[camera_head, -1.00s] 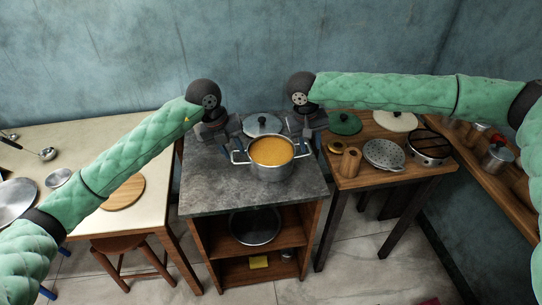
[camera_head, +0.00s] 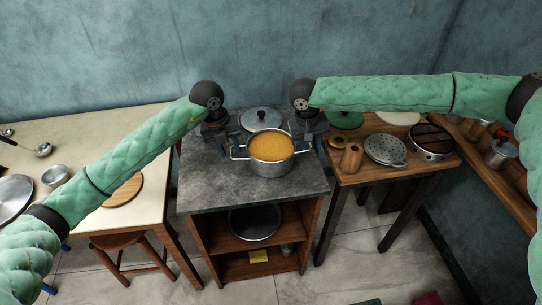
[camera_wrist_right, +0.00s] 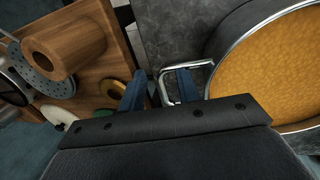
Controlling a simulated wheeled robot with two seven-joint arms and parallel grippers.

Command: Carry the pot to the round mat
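The pot (camera_head: 270,168), a steel pot full of orange soup, stands upright on the grey stone counter (camera_head: 240,195). A round wooden mat (camera_head: 122,190) lies on the pale table to the left, partly behind my left arm. My right gripper (camera_head: 304,146) is at the pot's right handle. In the right wrist view its two blue fingers (camera_wrist_right: 159,88) are apart, on either side of the outer bar of the handle (camera_wrist_right: 190,66). My left gripper (camera_head: 236,149) is at the pot's left handle; its fingers are too small to tell whether they are closed.
A glass lid (camera_head: 261,119) lies behind the pot. The wooden table (camera_head: 350,176) on the right holds a colander (camera_head: 385,149), a pan (camera_head: 432,140) and wooden pieces. The pale table (camera_head: 150,210) holds a bowl (camera_head: 54,175) and a plate near the left edge.

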